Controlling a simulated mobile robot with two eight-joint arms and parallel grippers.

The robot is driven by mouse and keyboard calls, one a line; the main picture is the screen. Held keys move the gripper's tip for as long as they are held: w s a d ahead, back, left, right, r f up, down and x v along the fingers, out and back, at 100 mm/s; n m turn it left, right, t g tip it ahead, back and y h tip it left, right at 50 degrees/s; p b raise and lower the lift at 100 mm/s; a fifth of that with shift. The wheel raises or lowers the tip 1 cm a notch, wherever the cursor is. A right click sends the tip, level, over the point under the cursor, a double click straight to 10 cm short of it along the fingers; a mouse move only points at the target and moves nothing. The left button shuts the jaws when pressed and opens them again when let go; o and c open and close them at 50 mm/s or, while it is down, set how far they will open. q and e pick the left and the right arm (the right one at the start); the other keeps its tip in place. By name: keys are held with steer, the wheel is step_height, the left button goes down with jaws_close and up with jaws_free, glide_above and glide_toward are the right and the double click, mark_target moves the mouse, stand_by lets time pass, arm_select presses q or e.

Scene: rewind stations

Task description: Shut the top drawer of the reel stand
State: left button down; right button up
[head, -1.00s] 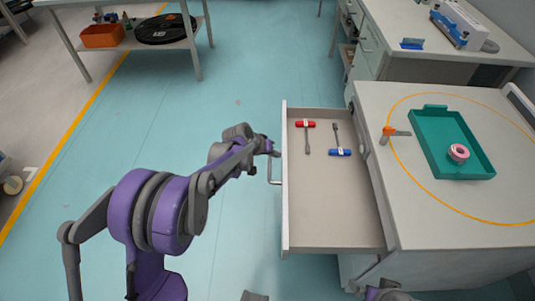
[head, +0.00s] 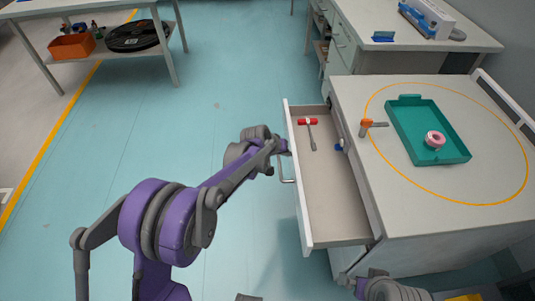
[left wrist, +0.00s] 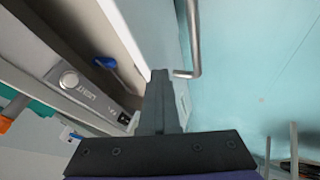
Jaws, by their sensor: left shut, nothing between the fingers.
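The top drawer (head: 327,195) of the reel stand (head: 415,212) is part-way out in the head view. A red-handled tool (head: 308,122) lies in it, and a blue-handled tool (head: 339,146) is mostly hidden under the stand's top. My left gripper (head: 284,147) is shut and empty, at the outer side of the drawer front near its bar handle (head: 287,172). In the left wrist view the shut fingers (left wrist: 160,85) are close to the drawer front, beside the handle (left wrist: 193,45). I cannot tell if they touch.
On the stand top are a teal tray (head: 400,133) with a pink ring (head: 435,139) and an orange-tipped clamp-like part (head: 367,127). A counter (head: 420,58) stands behind. A shelf table (head: 105,50) is at the far left. The blue floor left of the drawer is clear.

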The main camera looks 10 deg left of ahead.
arm_select(q)
steer(key=w+d, duration=0.4)
steer(key=d, duration=1.1)
steer(key=shift+w, duration=0.15)
steer(key=shift+a, duration=0.1)
